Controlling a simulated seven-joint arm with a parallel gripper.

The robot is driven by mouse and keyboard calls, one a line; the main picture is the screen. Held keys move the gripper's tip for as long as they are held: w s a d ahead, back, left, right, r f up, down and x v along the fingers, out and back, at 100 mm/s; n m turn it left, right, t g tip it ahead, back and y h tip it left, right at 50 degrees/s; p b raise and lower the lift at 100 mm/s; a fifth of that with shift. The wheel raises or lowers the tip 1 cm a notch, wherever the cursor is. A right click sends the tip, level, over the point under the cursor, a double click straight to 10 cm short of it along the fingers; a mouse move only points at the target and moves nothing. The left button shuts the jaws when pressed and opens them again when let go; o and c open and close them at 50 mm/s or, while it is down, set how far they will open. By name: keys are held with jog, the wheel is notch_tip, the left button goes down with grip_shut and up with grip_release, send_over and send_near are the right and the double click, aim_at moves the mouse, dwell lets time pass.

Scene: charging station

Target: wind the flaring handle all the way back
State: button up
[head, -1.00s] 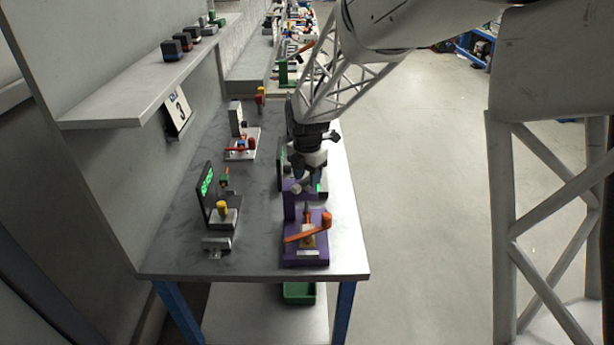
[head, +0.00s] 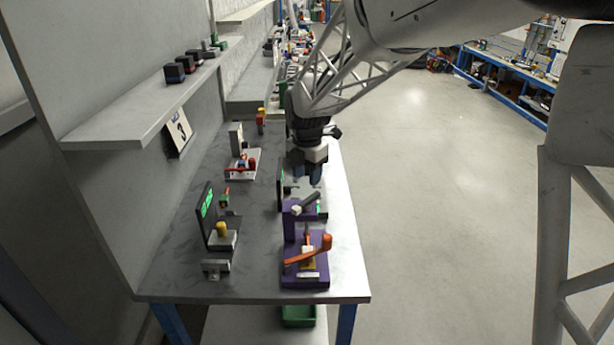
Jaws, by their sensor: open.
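A purple fixture (head: 291,273) stands at the front right of the bench. An orange crank arm with an upright grip (head: 327,243) lies across its front part. A dark grey bar with a pale end (head: 310,201) sits slanted at the top of its purple post. I cannot tell for sure which of these two is the flaring handle. My gripper (head: 308,177) points down just behind and above the grey bar. It is open, with nothing seen between its fingers, and looks apart from the bar.
A small black screen with green digits (head: 204,214) stands left of the fixture, by a yellow-topped part (head: 221,230). Another dark screen (head: 281,184) stands close behind the fixture. A red-and-white device (head: 242,166) sits farther back. The bench's right strip (head: 345,245) is clear.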

jog(key=shift+m, duration=0.3)
jog(key=m, duration=0.3)
jog(key=shift+m, duration=0.4)
jog(key=m, duration=1.3)
jog(key=shift+m, duration=0.3)
jog(key=m, duration=0.9)
jog(key=shift+m, duration=0.3)
jog(key=m, duration=0.8)
